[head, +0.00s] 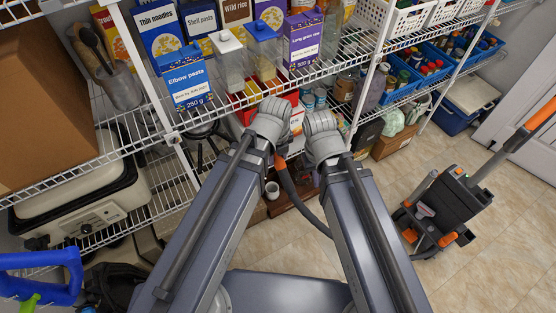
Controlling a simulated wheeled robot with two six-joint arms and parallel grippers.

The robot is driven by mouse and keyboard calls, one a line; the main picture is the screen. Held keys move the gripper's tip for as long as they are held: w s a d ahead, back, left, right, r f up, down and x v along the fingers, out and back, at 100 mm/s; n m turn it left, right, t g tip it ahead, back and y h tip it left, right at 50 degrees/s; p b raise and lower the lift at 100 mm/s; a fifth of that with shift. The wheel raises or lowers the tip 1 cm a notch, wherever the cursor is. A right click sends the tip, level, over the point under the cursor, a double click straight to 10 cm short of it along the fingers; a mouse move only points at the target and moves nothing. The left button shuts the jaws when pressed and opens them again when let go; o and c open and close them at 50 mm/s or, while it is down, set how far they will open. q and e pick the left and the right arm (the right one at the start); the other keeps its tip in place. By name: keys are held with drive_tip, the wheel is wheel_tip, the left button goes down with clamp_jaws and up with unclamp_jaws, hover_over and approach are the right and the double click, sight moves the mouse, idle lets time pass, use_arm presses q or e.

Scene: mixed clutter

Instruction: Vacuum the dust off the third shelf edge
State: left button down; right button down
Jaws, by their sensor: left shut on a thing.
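The white wire shelving unit stands in front of me, and a shelf edge (215,112) runs diagonally under the pasta boxes. I cannot tell which level counts as the third, and I make out no dust. My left gripper (272,124) is just below this edge, with its fingers mostly hidden. It is shut on the orange-and-grey end of a vacuum hose (290,187), which curves down behind my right arm. The upright vacuum (440,208), dark grey with orange parts, stands on the floor at right. My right gripper (322,137) is beside the left; its fingers are hidden.
An Elbow pasta box (188,80), a Long grain rice box (302,42) and clear canisters stand close above the edge. A shelf post (368,85) rises right of my grippers. A white roaster (75,190) sits lower left. Tiled floor (500,250) is clear at lower right.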

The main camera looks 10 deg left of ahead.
use_arm(q)
drive_tip(key=shift+w+a, duration=0.35)
drive_tip(key=shift+w, duration=0.55)
drive_tip(key=shift+w+a, duration=0.3)
drive_tip(key=shift+w, duration=0.55)
drive_tip(key=shift+w+a, duration=0.35)
drive_tip(key=shift+w, duration=0.55)
drive_tip(key=shift+w+d, duration=0.1)
drive_tip(key=shift+w+d, duration=0.7)
drive_tip(key=shift+d, duration=0.3)
drive_tip(key=shift+w+d, duration=0.7)
drive_tip(key=shift+d, duration=0.25)
drive_tip(key=shift+w+d, duration=0.1)
drive_tip(key=shift+w+d, duration=0.7)
drive_tip(key=shift+d, duration=0.25)
drive_tip(key=shift+w+d, duration=0.7)
drive_tip(key=shift+d, duration=0.25)
drive_tip(key=shift+w+d, duration=0.1)
drive_tip(key=shift+w+d, duration=0.7)
drive_tip(key=shift+d, duration=0.3)
drive_tip(key=shift+w+d, duration=0.65)
drive_tip(key=shift+d, duration=0.35)
drive_tip(key=shift+d, duration=0.1)
